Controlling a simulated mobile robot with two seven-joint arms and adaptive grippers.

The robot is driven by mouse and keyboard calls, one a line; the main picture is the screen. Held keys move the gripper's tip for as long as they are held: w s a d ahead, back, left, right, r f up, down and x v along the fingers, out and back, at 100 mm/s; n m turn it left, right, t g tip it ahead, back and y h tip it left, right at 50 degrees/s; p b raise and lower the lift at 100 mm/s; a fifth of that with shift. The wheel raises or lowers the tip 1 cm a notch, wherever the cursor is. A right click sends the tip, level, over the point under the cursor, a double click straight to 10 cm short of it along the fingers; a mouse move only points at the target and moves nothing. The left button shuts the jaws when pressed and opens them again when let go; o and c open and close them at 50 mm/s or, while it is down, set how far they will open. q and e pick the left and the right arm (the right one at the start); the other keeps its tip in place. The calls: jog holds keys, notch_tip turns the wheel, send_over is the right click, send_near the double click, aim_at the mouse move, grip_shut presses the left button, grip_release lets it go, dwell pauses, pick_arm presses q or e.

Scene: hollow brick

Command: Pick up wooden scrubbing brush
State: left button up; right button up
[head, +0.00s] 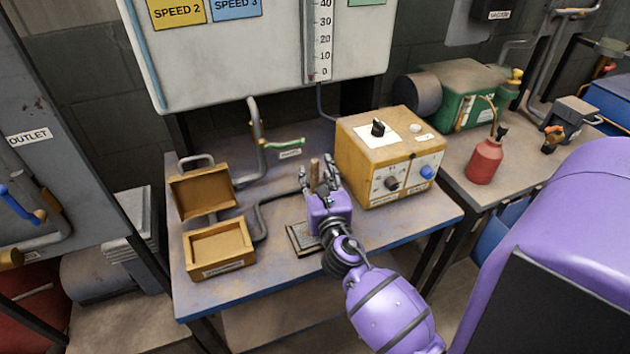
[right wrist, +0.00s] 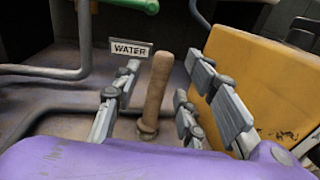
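The wooden scrubbing brush shows as an upright brown handle (right wrist: 156,88) in the right wrist view, with a round collar at its foot; the rest of it is hidden. In the head view the top of the handle (head: 314,170) shows between the fingers of my right gripper (head: 319,176). The right gripper is open, with fingers on both sides of the handle, and gaps show between them and the handle in the wrist view. My left gripper is not in view.
On the blue worktable (head: 205,302), a yellow control box (head: 385,150) stands close to the gripper's right. An open yellow box (head: 218,248) is at left. A dark flat plate (head: 299,240) lies below the gripper. Pipes with a green handle (head: 285,143) stand behind.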

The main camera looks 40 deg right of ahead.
jog(key=shift+x, duration=1.2)
grip_shut()
jog(key=shift+r, duration=0.1)
